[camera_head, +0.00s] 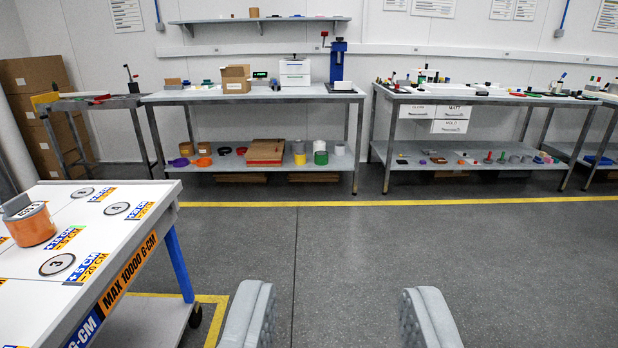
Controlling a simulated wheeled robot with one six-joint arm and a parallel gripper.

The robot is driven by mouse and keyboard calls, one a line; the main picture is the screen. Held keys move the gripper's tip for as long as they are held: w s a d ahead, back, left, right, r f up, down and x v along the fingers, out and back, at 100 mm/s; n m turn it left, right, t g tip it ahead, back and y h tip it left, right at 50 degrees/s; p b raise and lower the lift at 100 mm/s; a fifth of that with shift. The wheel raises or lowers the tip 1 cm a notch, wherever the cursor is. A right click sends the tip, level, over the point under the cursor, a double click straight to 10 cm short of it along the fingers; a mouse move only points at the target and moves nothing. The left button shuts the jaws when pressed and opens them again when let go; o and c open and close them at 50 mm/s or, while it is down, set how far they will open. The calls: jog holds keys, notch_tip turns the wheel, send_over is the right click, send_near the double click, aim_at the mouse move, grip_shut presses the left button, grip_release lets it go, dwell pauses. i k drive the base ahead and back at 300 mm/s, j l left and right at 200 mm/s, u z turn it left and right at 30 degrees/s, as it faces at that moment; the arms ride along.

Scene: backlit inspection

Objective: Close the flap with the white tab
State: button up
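My gripper (340,290) shows at the bottom of the view, its two grey fingers wide apart with only floor seen between them. It is open and empty, far from the benches. A small brown cardboard box (235,86) stands on the middle bench, left of a white stacked unit (295,73). Its top looks raised, perhaps an open flap, and a small pale patch shows on its front. It is too small to tell whether that patch is a white tab. I cannot make out for certain a flap with a white tab anywhere in view.
A white-topped cart (160,189) with numbered circles and an orange weight stands close at left. The middle bench (200,97) and right bench (480,99) line the back wall, with cluttered tops and lower shelves. Brown cartons (30,72) stack at far left. The grey floor ahead is clear.

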aim_at(227, 71)
jog(key=i+l, duration=0.1)
jog(key=i, duration=0.75)
jog(key=i+l+u, duration=0.1)
jog(key=i, duration=2.5)
jog(key=i+j+u, duration=0.15)
jog(key=i+u, duration=0.2)
jog(key=i, duration=0.45)
jog(key=i+l+u, duration=0.1)
jog(key=i+u, duration=0.3)
jog(key=i, duration=0.45)
jog(key=i+j, duration=0.4)
jog(key=i+j+z, duration=0.1)
jog(key=i+j, duration=0.3)
jog(key=j, duration=0.15)
jog(key=i+j+z, duration=0.1)
jog(key=i+j, duration=0.25)
jog(key=j, duration=0.45)
jog(key=i+j, duration=0.15)
jog(key=j, duration=0.15)
